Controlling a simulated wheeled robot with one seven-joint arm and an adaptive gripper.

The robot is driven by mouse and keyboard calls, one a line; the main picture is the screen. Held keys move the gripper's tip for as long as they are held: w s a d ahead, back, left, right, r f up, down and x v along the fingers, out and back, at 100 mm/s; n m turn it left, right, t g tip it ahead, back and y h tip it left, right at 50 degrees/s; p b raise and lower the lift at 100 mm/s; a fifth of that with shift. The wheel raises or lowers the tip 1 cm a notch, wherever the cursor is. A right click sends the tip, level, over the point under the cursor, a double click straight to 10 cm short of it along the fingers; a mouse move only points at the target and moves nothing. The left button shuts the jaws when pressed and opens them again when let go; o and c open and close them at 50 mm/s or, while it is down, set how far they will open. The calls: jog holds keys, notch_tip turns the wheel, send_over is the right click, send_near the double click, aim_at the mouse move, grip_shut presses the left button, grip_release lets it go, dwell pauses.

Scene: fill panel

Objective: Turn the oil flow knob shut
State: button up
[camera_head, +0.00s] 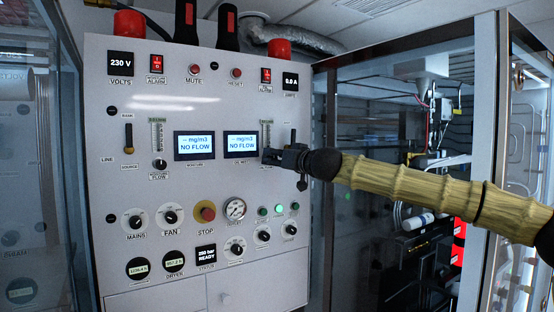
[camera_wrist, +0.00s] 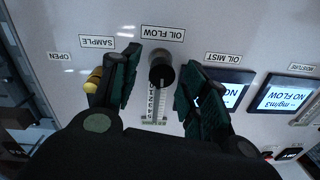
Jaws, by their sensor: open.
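The black oil flow knob (camera_wrist: 161,72) shows in the wrist view, just under the label OIL FLOW, at the end of a scaled flow tube (camera_wrist: 154,105). My gripper (camera_wrist: 158,64) is open, with one dark green finger on each side of the knob and visible gaps between them. The fingers appear apart from the knob; how near the tips are to the panel is hard to tell. In the head view my gripper (camera_head: 272,157) is at the panel's right side, below the oil flow tube (camera_head: 265,132), and it hides the knob.
The white control panel (camera_head: 115,190) carries several other knobs, a red stop button (camera_head: 206,211) and a gauge (camera_head: 235,208). A yellow sample lever (camera_wrist: 93,80) lies close beside my left finger in the wrist view. The oil mist display (camera_wrist: 232,90) is near the right finger.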

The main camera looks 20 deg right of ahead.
grip_shut()
jog(key=shift+m, duration=0.5)
grip_release()
jog(key=shift+d, duration=0.1)
jog(key=v, duration=1.2)
dwell(0.3)
jog(key=shift+f, duration=0.1)
